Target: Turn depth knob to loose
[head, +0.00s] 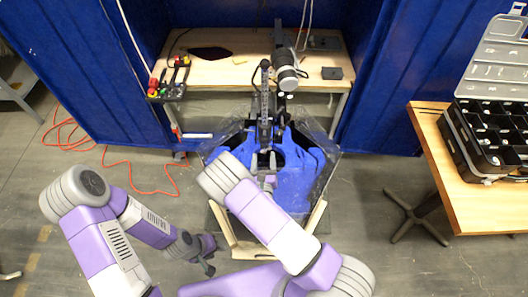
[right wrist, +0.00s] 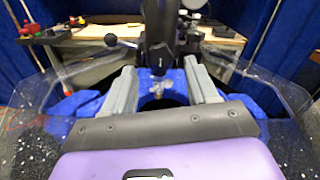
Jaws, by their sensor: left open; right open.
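The black thruster mount (head: 266,110) stands upright at the tank's far side, with a grey cylindrical motor head (head: 287,72) above it. A small metallic knob-like part (right wrist: 157,89) shows low on the black mount, between my right fingers; I cannot tell for sure that it is the depth knob. My right gripper (right wrist: 161,80) is open, its two grey fingers apart on either side of the mount. In the head view my right gripper (head: 268,180) is over the blue tank, partly hidden by its arm. My left gripper (head: 207,260) is open and empty, low and left of the tank.
The clear-walled tank with blue inside (head: 308,158) stands before a wooden workbench (head: 225,72). A rack of red, green and black parts (head: 168,88) is on the bench's left. An orange cable (head: 125,165) lies on the floor. A black organizer case (head: 490,135) sits on the right table.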

